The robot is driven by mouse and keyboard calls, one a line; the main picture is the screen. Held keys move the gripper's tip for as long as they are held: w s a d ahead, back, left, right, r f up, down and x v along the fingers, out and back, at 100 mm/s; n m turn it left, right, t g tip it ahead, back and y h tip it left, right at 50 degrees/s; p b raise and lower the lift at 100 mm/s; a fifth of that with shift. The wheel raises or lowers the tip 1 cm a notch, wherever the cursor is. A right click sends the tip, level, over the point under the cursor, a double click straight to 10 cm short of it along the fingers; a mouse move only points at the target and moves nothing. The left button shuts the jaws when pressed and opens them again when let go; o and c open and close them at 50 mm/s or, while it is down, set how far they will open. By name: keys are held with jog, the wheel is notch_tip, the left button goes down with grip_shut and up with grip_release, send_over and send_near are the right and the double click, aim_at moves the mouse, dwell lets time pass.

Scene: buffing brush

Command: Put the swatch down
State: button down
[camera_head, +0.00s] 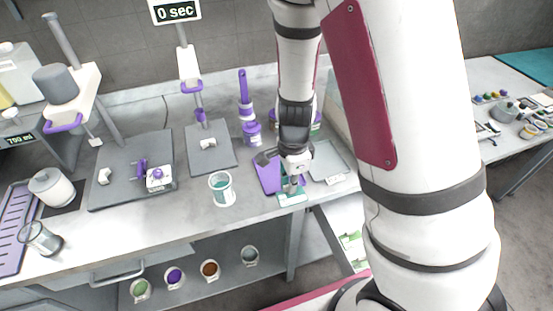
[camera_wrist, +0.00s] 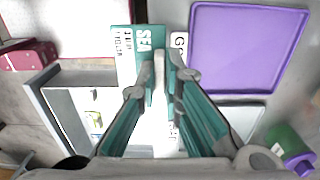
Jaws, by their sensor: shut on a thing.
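The swatch is a white and teal card marked "SEA" (camera_wrist: 145,42), seen at the top middle of the wrist view. In the head view it shows as a small teal and white piece (camera_head: 291,199) at the front edge of the bench. My gripper (camera_wrist: 161,72) is shut on a narrow pale part at the swatch's near end. In the head view my gripper (camera_head: 291,182) points down just above the swatch. I cannot tell whether the swatch touches the bench. The gripped part is partly hidden by the fingertips.
A purple tray (camera_wrist: 248,48) lies right beside the swatch; it also shows in the head view (camera_head: 266,177). A grey tray (camera_head: 328,161) is to the right. A glass of teal liquid (camera_head: 221,189) stands to the left. A white label card (camera_wrist: 179,46) is close beside the swatch.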

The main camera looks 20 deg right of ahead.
send_over(278, 167)
jog(key=shift+s+f, duration=0.25)
jog(key=shift+f, duration=0.35)
jog(key=shift+w+f+p, duration=0.2)
jog(key=shift+f+p, duration=0.05)
jog(key=shift+f, duration=0.65)
jog(key=shift+w+f+p, duration=0.15)
jog(key=shift+f+p, duration=0.1)
jog(key=shift+f, duration=0.65)
jog(key=shift+f, duration=0.1)
jog(key=c, duration=1.9)
grip_release()
jog(key=shift+o, duration=0.9)
